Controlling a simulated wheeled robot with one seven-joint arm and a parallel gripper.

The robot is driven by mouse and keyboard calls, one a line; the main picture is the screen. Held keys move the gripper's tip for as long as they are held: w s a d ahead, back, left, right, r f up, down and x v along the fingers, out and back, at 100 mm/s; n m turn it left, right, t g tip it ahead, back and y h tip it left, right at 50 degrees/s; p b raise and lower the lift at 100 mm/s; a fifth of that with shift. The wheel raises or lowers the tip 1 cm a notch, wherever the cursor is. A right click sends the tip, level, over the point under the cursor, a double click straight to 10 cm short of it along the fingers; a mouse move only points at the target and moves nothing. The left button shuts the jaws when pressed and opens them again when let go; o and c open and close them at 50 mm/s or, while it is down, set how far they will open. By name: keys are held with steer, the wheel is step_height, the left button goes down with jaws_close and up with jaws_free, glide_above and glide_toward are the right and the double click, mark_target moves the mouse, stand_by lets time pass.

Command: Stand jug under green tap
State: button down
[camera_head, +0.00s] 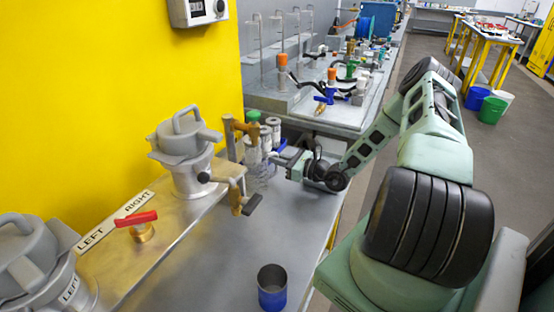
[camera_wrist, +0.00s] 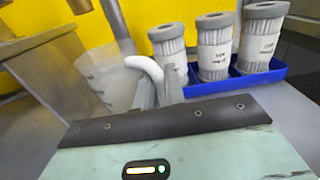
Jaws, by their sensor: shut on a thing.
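My gripper (camera_head: 278,160) is shut on the white handle (camera_wrist: 146,68) of a clear jug (camera_wrist: 100,85). The jug looks upright and fills the left of the wrist view, with its handle between my fingers (camera_wrist: 160,85). In the head view the jug (camera_head: 262,172) is faint, just left of my gripper and right of the brass pipework (camera_head: 238,195). A green cap or knob (camera_head: 254,116) shows at the back beside this pipework; I cannot tell whether it is the green tap. The jug's base and what lies directly above it are unclear.
Filter cartridges (camera_wrist: 215,50) stand in a blue tray (camera_wrist: 235,82) close beyond my gripper. A lidded metal drum (camera_head: 190,165) and a red-handled tap (camera_head: 138,222) are at left. A blue-bottomed cup (camera_head: 272,290) stands in front. The grey bench (camera_head: 225,250) is clear between.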

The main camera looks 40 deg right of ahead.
steer(key=c, duration=1.5)
jaws_free()
steer(key=shift+f, duration=0.1)
steer(key=shift+s+r, duration=0.1)
steer(key=shift+r, duration=0.1)
steer(key=b+v, duration=0.1)
steer(key=v, duration=1)
steer(key=shift+s+d+b, duration=0.2)
steer(key=shift+s+b, duration=0.15)
steer(key=shift+b, duration=0.05)
